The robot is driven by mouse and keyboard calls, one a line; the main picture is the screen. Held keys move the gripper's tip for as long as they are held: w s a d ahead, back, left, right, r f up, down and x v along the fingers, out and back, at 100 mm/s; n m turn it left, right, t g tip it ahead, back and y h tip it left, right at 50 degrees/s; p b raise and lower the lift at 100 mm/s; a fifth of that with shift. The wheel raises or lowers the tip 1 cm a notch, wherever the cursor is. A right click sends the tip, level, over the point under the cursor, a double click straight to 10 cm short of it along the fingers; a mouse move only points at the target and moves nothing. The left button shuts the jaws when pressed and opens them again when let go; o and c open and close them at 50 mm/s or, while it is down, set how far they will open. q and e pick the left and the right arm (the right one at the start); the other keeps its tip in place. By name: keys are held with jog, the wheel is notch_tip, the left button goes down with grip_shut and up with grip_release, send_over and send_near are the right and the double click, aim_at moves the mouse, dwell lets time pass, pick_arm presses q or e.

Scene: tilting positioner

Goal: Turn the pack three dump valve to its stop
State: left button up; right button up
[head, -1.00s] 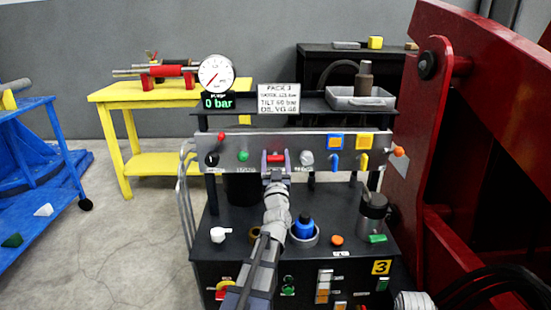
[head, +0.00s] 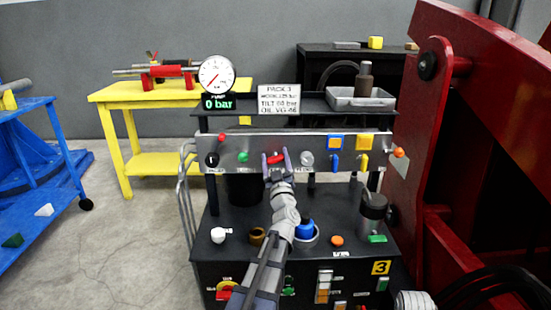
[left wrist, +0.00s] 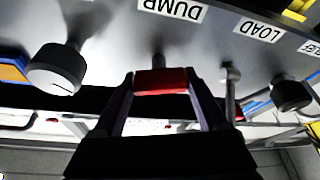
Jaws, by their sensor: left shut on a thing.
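The dump valve has a red bar handle (head: 277,158) in the middle of the grey panel. It also shows in the left wrist view (left wrist: 161,82), on a short stem beside the upside-down DUMP label (left wrist: 172,9). My left gripper (head: 278,160) is shut on this handle, with one finger at each end. In the head view the handle is tilted, its right end higher. The PACK 3 sign (head: 279,98) stands above the panel. My right gripper is not in view.
On the panel (head: 225,139), a green knob (head: 243,157) is left of the handle and a grey knob (head: 307,158) right. The gauge (head: 216,74) stands above a display reading 0 bar (head: 217,102). A large red frame (head: 480,130) stands close on the right.

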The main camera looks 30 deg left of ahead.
pick_arm(q)
jog(key=n+g, duration=0.1)
jog(key=n, duration=0.1)
jog(key=n+g+y+p, duration=0.1)
jog(key=n, duration=0.2)
jog(key=shift+r, duration=0.15)
jog(key=n+g+p, duration=0.1)
jog(key=n, duration=0.1)
jog(key=n+g+p, duration=0.1)
jog(key=n, duration=0.1)
jog(key=shift+a+n+y, duration=0.1)
jog(key=shift+n+y, duration=0.3)
jog(key=n+g+p, duration=0.1)
jog(key=n, duration=0.1)
jog(key=n+p, duration=0.1)
jog(key=n, duration=0.1)
jog(key=shift+n+g+h+p, duration=0.3)
jog(key=shift+g+p, duration=0.05)
jog(key=shift+g, duration=0.05)
jog(key=shift+s+a+f+n+g+p, duration=0.1)
jog(key=shift+f+n+g+p, duration=0.2)
jog(key=shift+n, duration=0.35)
jog(key=shift+f+n+g+p, duration=0.1)
jog(key=shift+n+p, duration=0.3)
jog(key=shift+n, duration=0.25)
jog(key=shift+h, duration=0.3)
jog(key=o, duration=1.3)
jog(key=v, duration=0.8)
